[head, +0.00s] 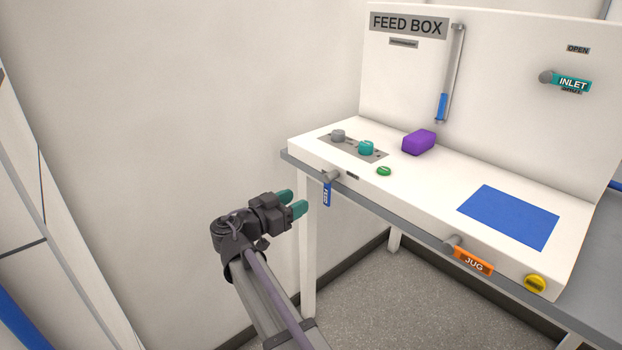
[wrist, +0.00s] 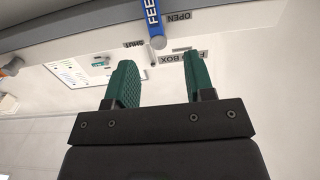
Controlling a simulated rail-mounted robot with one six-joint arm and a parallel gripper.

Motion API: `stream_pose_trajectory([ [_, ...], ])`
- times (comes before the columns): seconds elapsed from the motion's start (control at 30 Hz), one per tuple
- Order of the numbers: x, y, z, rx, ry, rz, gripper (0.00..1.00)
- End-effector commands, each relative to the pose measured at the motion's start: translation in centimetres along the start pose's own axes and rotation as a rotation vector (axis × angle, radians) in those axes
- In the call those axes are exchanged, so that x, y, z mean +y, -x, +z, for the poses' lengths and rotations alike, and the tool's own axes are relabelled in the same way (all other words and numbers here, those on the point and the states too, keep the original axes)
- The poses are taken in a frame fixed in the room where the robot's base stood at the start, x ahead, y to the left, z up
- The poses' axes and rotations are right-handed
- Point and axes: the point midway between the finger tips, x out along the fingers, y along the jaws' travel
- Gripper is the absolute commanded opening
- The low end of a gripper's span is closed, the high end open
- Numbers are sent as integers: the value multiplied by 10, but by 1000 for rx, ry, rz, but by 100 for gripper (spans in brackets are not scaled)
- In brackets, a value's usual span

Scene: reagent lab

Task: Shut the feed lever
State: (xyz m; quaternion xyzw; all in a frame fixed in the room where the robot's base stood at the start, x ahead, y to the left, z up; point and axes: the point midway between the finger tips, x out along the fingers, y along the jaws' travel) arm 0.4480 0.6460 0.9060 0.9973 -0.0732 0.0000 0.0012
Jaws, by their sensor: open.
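The feed lever is a blue handle (head: 327,193) hanging down from a grey pivot on the front face of the white box. In the wrist view its blue handle (wrist: 152,12) runs from the round pivot to the top edge. An OPEN label (wrist: 179,17) sits close beside the handle, and a SHUT label (wrist: 134,43) sits left of the pivot. My gripper (head: 293,202) has green fingers and is open and empty, left of the lever and apart from it. In the wrist view my gripper (wrist: 162,78) shows the pivot beyond the gap between its fingers.
The box top holds a grey panel with knobs (head: 352,147), a green button (head: 384,171), a purple block (head: 419,142) and a blue mat (head: 508,216). An orange JUG lever (head: 473,261) and teal INLET lever (head: 572,84) are farther right. Free space surrounds my gripper.

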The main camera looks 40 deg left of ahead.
Motion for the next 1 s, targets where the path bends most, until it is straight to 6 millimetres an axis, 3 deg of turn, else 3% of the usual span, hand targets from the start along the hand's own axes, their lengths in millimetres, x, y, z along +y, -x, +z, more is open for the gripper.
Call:
stream_pose_trajectory([
  [0.17, 0, -16, 0, 0, 0, 1, 49],
  [0.4, 0, -72, 0, 0, 0, 3, 49],
  [0.6, 0, -103, 0, 0, 0, 1, 49],
  [0.9, 0, -108, 0, 0, 0, 0, 49],
  [1.0, 0, -108, 0, 0, 0, 0, 39],
])
